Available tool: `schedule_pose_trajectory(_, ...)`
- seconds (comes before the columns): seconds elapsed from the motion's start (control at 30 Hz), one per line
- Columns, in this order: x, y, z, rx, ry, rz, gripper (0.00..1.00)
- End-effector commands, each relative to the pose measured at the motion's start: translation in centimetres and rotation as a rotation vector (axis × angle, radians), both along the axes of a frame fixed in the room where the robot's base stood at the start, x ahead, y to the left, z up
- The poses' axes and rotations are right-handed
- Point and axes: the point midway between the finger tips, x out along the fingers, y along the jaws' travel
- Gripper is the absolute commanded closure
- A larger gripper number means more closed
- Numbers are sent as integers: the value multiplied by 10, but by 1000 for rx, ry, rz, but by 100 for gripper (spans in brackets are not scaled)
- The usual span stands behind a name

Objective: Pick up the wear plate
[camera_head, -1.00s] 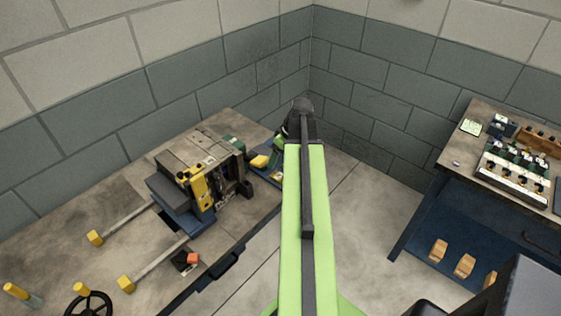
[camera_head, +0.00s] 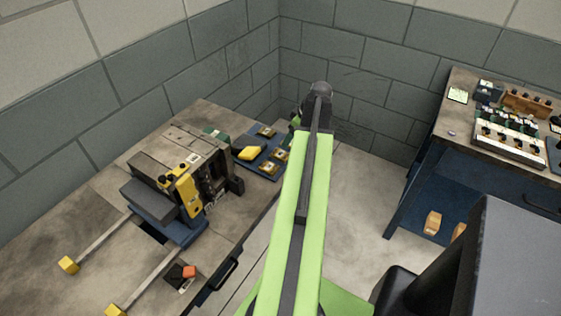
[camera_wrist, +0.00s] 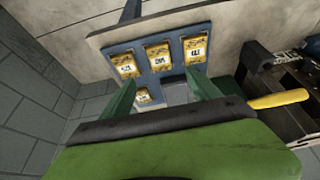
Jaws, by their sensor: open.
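A blue tray (camera_head: 258,160) lies at the far right end of the left bench, beside the mould block. In the wrist view the tray (camera_wrist: 137,48) shows labelled plates (camera_wrist: 158,57) in a row, and another (camera_wrist: 143,96) nearer my left finger. A plain grey patch (camera_wrist: 175,91) shows between my fingers. I cannot tell which piece is the wear plate. My gripper (camera_wrist: 163,94) is open, its green fingers apart over the tray, with nothing visibly held. In the head view my arm hides the fingertips.
The mould block (camera_head: 178,165) with yellow parts stands left of the tray. A second bench (camera_head: 460,115) stands at right. Floor between the benches is clear.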

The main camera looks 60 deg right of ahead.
Motion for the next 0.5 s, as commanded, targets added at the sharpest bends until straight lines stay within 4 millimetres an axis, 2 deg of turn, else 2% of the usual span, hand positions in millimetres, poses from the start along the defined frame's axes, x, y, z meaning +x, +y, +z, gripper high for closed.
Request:
schedule_pose_trajectory(0.03, 5, -1, -23, 0, 0, 1, 29)
schedule_pose_trajectory(0.2, 19, -1, -56, 1, 0, 1, 29)
schedule_pose_trajectory(0.3, 24, -1, -65, 0, 0, 0, 29)
schedule_pose_trajectory(0.5, 26, 0, -66, 0, 0, -1, 29)
